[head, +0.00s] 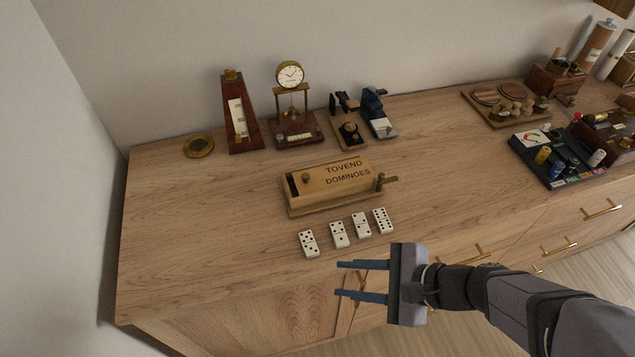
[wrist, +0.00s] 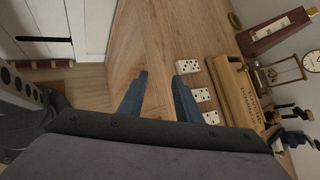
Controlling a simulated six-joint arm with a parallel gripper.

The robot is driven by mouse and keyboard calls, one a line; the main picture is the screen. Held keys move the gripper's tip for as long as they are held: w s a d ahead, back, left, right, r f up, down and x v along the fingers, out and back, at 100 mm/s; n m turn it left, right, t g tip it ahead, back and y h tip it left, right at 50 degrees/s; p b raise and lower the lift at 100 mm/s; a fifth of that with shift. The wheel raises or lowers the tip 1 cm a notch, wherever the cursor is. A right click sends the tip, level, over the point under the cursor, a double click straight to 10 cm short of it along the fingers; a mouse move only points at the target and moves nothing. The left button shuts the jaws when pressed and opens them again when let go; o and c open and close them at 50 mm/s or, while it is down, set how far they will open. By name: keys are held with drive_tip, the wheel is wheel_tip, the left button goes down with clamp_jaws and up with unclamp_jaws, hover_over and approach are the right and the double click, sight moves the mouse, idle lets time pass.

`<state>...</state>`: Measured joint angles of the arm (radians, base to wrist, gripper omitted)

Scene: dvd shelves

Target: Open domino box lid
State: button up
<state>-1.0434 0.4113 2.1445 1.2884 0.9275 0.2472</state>
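The domino box (head: 330,190) is a long wooden case marked "TOVEND DOMINOES", standing on the wooden counter. Its lid has a small round knob (head: 306,177) near the left end, next to a dark slot. A brass handle-like part (head: 385,180) sticks out at the right end. The box also shows in the wrist view (wrist: 237,92), at the right. My gripper (head: 349,279) is open and empty, in front of the counter's front edge in the head view and apart from the box. Its two blue fingers (wrist: 160,92) point toward the counter in the wrist view.
Several white dominoes (head: 339,234) lie in a row in front of the box. Behind it stand a metronome (head: 242,120), a brass clock (head: 290,76) and small stands. A wooden tray (head: 480,112) is at right. The counter left of the box is clear.

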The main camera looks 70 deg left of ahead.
sight(306, 176)
drive_tip(key=shift+g+y, duration=0.4)
drive_tip(key=s+a, duration=0.4)
drive_tip(key=a, duration=0.1)
drive_tip(key=shift+s+a+f, duration=0.25)
drive_tip(key=shift+s+f, duration=0.1)
drive_tip(key=shift+f, duration=0.05)
drive_tip(key=a, duration=0.1)
drive_tip(key=a+m, duration=0.1)
drive_tip(key=shift+a+r+m+y+b, duration=0.3)
drive_tip(key=shift+a+r+y, duration=0.05)
drive_tip(key=shift+a+y, duration=0.05)
drive_tip(key=w+a+r+m+y, duration=0.1)
drive_tip(key=a, duration=0.1)
drive_tip(key=w+a+r+m+t+y, duration=0.1)
drive_tip(key=a+m, duration=0.1)
drive_tip(key=w+a+r+m+y, duration=0.1)
drive_tip(key=w+a+r, duration=0.1)
drive_tip(key=a, duration=0.1)
drive_tip(key=shift+r+m+t, duration=0.1)
drive_tip(key=shift+m+t, duration=0.2)
drive_tip(key=shift+m, duration=0.1)
drive_tip(key=w+m, duration=0.1)
drive_tip(key=a+m, duration=0.1)
drive_tip(key=m, duration=0.1)
drive_tip(key=w+r+m+t+y, duration=0.1)
drive_tip(key=shift+w+a+m, duration=0.3)
drive_tip(key=shift+a, duration=0.1)
drive_tip(key=shift+p+x, duration=1)
drive_tip(key=shift+x, duration=2.6)
